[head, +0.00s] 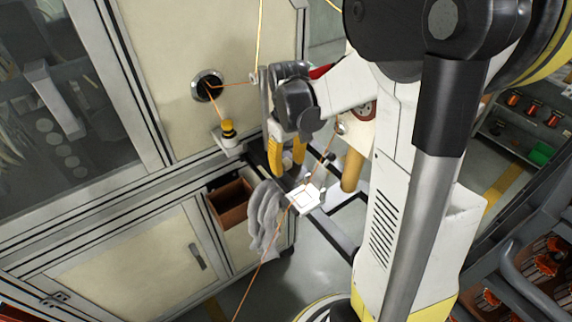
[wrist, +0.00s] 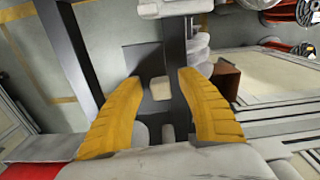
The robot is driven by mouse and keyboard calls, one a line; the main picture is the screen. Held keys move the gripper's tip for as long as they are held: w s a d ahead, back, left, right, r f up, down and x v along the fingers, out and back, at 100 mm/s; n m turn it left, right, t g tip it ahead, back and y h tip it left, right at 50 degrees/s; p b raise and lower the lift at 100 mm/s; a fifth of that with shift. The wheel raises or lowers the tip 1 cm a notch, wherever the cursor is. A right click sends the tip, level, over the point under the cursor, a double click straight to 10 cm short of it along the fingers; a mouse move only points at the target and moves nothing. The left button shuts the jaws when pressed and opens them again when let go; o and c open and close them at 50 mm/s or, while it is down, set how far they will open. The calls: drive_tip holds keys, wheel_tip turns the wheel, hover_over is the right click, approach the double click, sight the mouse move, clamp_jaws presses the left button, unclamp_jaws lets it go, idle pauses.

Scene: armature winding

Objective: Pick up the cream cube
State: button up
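The cream cube (wrist: 160,88) shows in the wrist view as a small pale block on a dark grey surface, between and beyond my fingertips. My gripper (wrist: 160,80) is open, with its yellow fingers spread to either side of the cube in the picture and a gap on each side. Nothing is held. In the head view my gripper (head: 287,170) points down above the dark frame beside the cabinet. I cannot make out the cube for certain in the head view; the gripper and the white bracket are close to that place.
A white bracket (head: 306,198) with a copper wire across it lies just below the gripper. A grey cloth (head: 264,218) hangs beside an open brown box (head: 230,203). The cream cabinet (head: 160,60) stands left. Spools (wrist: 291,10) show at the wrist view's upper right.

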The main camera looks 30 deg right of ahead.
drive_tip(key=c, duration=0.6)
drive_tip(key=shift+r, duration=0.1)
